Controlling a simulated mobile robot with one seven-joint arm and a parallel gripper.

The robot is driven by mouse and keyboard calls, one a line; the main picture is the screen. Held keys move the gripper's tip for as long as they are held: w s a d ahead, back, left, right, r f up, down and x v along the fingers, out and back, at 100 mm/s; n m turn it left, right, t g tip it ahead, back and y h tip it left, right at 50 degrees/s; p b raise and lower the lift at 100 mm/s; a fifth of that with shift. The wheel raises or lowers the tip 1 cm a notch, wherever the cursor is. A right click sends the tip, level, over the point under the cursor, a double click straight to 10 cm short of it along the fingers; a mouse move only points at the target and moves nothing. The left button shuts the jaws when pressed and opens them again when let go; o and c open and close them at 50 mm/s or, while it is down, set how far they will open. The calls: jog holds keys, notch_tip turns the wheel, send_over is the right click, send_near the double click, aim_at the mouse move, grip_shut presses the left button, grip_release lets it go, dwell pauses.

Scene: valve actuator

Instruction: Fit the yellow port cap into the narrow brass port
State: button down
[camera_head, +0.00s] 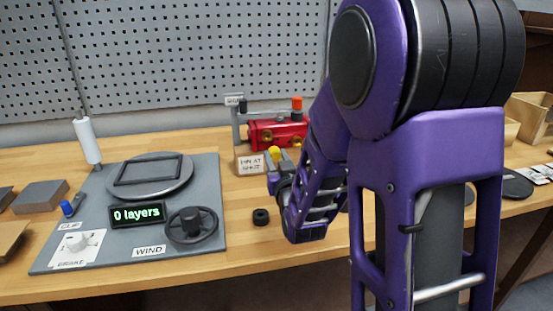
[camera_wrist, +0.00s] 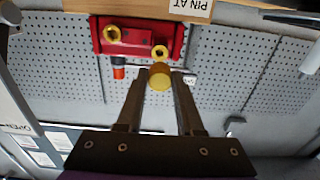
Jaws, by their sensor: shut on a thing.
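The red valve actuator (camera_head: 288,132) stands at the back of the bench. In the wrist view its red body (camera_wrist: 137,38) is upside down, with a wider brass port (camera_wrist: 113,34) at left and a narrower brass port (camera_wrist: 160,52) at right. My gripper (camera_wrist: 160,82) is shut on the yellow port cap (camera_wrist: 160,74). The cap shows just below the narrow port in that picture; I cannot tell how much gap lies between them. In the head view the yellow cap (camera_head: 274,153) is in front of the actuator, and my arm hides part of the gripper.
A "PIN AT SHUT" sign (camera_head: 250,163) stands left of the cap. An orange-red knob (camera_head: 297,103) tops the actuator. A grey winding fixture (camera_head: 135,215) fills the left bench. A small black ring (camera_head: 261,217) lies in front. A pegboard (camera_head: 190,60) stands behind.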

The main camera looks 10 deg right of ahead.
jog(key=shift+w, duration=2.85)
jog(key=shift+w, duration=1.15)
jog(key=shift+c, duration=2.3)
grip_release()
